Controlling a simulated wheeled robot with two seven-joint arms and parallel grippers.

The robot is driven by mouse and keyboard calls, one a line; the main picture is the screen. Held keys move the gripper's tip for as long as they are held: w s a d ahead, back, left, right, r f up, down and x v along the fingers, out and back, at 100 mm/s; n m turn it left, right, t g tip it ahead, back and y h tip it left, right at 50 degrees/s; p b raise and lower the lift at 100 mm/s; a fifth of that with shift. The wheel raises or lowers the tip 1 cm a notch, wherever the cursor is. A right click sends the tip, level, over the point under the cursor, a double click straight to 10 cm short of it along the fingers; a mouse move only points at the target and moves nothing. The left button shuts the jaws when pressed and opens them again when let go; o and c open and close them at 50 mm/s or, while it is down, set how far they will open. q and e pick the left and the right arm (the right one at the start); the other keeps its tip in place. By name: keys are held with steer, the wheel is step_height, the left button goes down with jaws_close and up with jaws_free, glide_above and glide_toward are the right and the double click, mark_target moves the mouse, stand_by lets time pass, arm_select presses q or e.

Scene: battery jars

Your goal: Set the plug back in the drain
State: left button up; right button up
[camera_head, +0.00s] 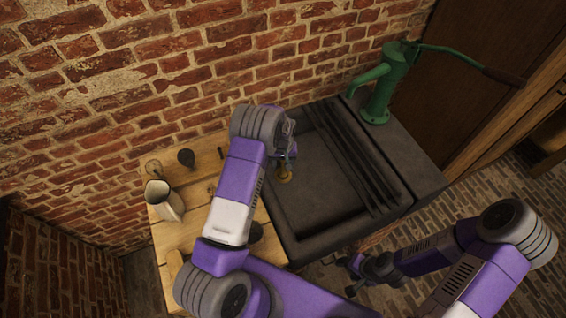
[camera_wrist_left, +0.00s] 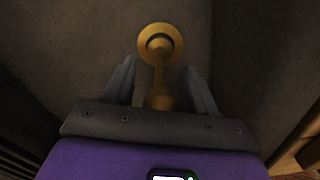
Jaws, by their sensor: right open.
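A brass piece shows in the left wrist view: a round, ringed disc (camera_wrist_left: 160,44) with a darker centre, and a rounded knob (camera_wrist_left: 158,98) joined below it by a narrow neck. I cannot tell which part is plug and which is drain. My left gripper (camera_head: 284,160) is over the left side of the dark sink (camera_head: 322,190), with the brass piece (camera_head: 285,174) just below it. Its fingers (camera_wrist_left: 160,75) stand apart on both sides of the brass piece, with visible gaps and no clear contact. My right gripper (camera_head: 345,275) is open and empty, in front of the sink.
A green hand pump (camera_head: 380,95) stands at the sink's back right. A wooden counter (camera_head: 180,235) to the left carries a pale jug (camera_head: 163,200) and a dark jar (camera_head: 186,158). A brick wall (camera_head: 150,80) rises behind. The right part of the basin is clear.

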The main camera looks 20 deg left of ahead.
arm_select(q)
steer(key=shift+r, duration=3.75)
